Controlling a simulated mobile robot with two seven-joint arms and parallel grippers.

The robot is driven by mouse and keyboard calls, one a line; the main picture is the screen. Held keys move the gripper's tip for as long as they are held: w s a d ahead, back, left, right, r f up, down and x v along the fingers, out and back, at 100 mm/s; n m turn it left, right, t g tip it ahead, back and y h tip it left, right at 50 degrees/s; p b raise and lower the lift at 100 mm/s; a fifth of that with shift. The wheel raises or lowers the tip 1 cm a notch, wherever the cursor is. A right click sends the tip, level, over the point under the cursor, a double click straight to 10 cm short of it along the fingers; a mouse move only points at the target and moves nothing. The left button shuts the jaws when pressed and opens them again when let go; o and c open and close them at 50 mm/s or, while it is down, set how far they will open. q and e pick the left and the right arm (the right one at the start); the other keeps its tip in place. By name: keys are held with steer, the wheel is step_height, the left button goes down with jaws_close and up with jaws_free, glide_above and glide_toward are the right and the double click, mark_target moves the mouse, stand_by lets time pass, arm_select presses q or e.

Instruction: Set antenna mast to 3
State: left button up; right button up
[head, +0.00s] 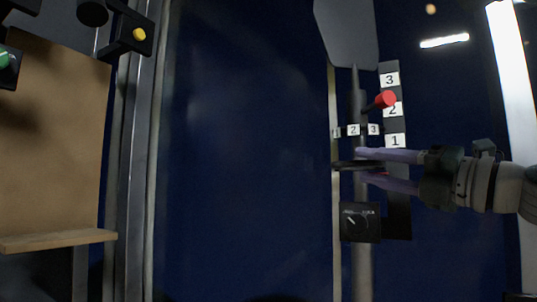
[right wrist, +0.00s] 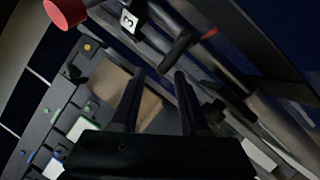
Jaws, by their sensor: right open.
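A grey mast pole (head: 362,265) stands upright at the right of the head view, with a grey panel (head: 346,30) at its top. A ring of number labels (head: 353,130) reads 1, 2, 3 around it. Beside it a vertical strip (head: 397,125) reads 1, 2, 3 from bottom to top, with a red knob (head: 386,99) on a dark lever close to 2. Below the ring a dark handle (head: 346,165) sticks out from the pole. My right gripper (head: 365,168) is open at this handle. In the right wrist view the handle (right wrist: 178,48) lies just past the parted fingertips; contact is unclear.
A dark gauge box (head: 360,222) sits on the pole below my right gripper. A brown board with a wooden ledge (head: 60,240) and buttons, one yellow (head: 139,34), are at the left. The red knob (right wrist: 65,12) shows close in the right wrist view.

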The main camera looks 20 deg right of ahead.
mark_target(359, 165)
steer(key=shift+p+x, duration=0.7)
steer(key=shift+x, duration=1.5)
jaws_close()
